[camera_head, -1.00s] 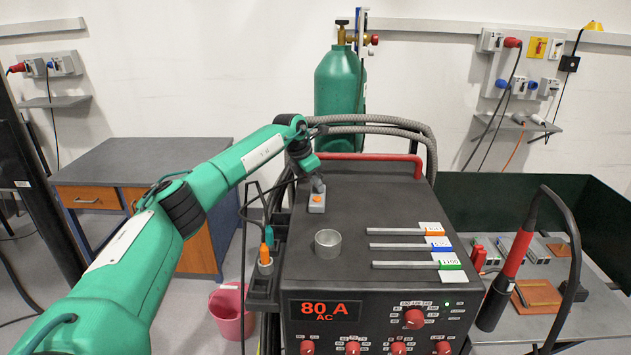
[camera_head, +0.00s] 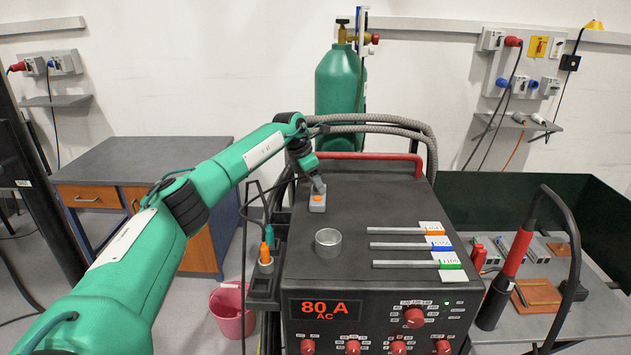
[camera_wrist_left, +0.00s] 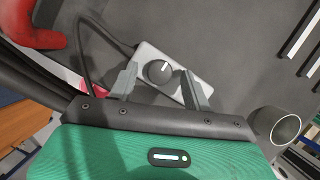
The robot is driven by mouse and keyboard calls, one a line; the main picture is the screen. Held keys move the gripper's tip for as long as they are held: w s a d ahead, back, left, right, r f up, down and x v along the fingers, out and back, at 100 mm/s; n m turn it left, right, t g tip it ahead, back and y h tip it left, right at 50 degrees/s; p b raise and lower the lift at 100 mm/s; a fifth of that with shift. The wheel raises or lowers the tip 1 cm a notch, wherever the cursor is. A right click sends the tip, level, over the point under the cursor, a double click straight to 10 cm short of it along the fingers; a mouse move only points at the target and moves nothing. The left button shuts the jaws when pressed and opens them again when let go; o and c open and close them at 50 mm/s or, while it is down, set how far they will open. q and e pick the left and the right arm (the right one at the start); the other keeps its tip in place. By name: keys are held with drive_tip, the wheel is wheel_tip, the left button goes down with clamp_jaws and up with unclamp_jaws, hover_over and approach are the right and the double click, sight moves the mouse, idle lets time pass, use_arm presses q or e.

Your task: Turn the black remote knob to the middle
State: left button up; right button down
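The remote (camera_head: 317,204) is a small light grey box with an orange patch, lying on the dark top of the welding machine (camera_head: 385,190). In the left wrist view, its round black knob (camera_wrist_left: 159,73) shows a short white pointer line, tilted slightly right of straight up in that picture. My left gripper (camera_head: 319,184) is at the far end of the remote, reaching down to it. In the left wrist view its two grey fingers (camera_wrist_left: 158,79) are apart, one on each side of the knob, with visible gaps. In the head view the knob is hidden. My right gripper is out of view.
A metal cup (camera_head: 328,242) stands in front of the remote. Several grey rods with coloured tags (camera_head: 410,247) lie to the right. A red handle (camera_head: 375,157) and thick hoses (camera_head: 385,128) run behind. A cable leaves the remote in the wrist view.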

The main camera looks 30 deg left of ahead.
use_arm(q)
drive_tip(key=b+v, duration=0.2)
drive_tip(key=v, duration=1.1)
drive_tip(key=shift+a+r+b, duration=0.15)
drive_tip(key=shift+r+b, duration=0.2)
drive_tip(key=shift+r, duration=0.05)
drive_tip(key=shift+s, duration=0.1)
